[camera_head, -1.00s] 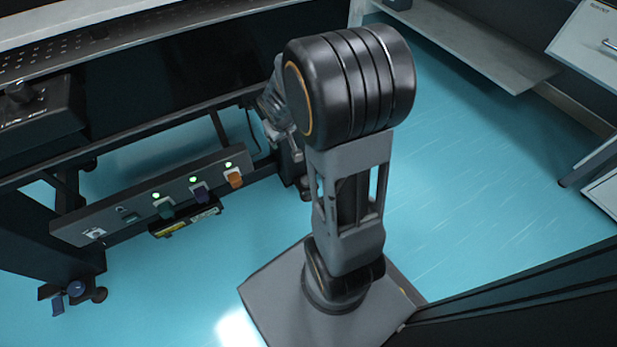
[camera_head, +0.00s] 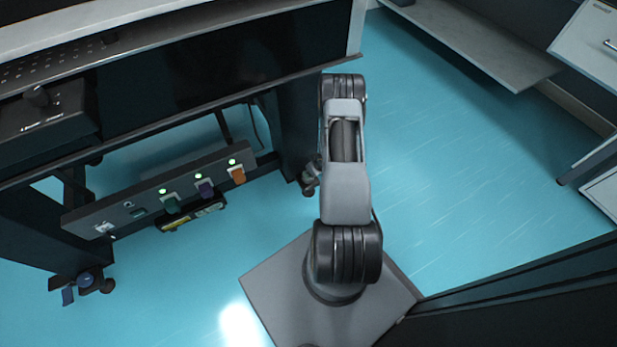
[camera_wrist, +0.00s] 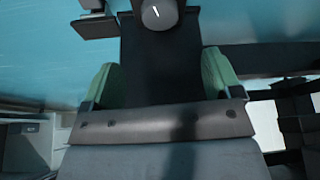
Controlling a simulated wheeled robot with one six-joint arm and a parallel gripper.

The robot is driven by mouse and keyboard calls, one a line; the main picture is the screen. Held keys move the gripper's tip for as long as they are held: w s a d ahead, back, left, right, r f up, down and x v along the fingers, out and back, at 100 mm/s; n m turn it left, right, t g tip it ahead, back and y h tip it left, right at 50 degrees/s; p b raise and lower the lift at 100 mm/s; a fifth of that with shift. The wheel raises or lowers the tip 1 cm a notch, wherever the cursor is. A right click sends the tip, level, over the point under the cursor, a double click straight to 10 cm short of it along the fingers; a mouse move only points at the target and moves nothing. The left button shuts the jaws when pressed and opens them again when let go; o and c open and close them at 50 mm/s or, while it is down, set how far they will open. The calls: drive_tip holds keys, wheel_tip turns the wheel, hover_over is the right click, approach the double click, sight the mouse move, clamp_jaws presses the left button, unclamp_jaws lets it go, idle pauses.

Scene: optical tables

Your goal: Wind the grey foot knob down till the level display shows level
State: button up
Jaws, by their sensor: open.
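In the wrist view a round grey knob (camera_wrist: 158,13) with a white mark on its top shows at the upper edge, partly cut off. My gripper (camera_wrist: 161,78) is open, with a green pad on each finger, and nothing sits between them. The knob lies beyond the fingertips, roughly in line with the gap and apart from both. In the head view my arm hides the gripper. A small greyish foot (camera_head: 310,180) stands at the near right table leg there, too small to make out its knob. I cannot make out a level display reading.
A grey rail (camera_head: 150,190) with green lights and green, purple and orange blocks runs under the table (camera_head: 200,75). The teal floor (camera_head: 470,190) right of my arm is clear.

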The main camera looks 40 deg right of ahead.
drive_tip(key=b+x, duration=0.4)
drive_tip(key=x, duration=0.7)
drive_tip(key=shift+w+f+b, duration=0.1)
drive_tip(key=shift+f+b, duration=0.25)
drive_tip(key=shift+f, duration=0.05)
drive_tip(key=shift+c, duration=0.2)
drive_tip(key=c, duration=0.9)
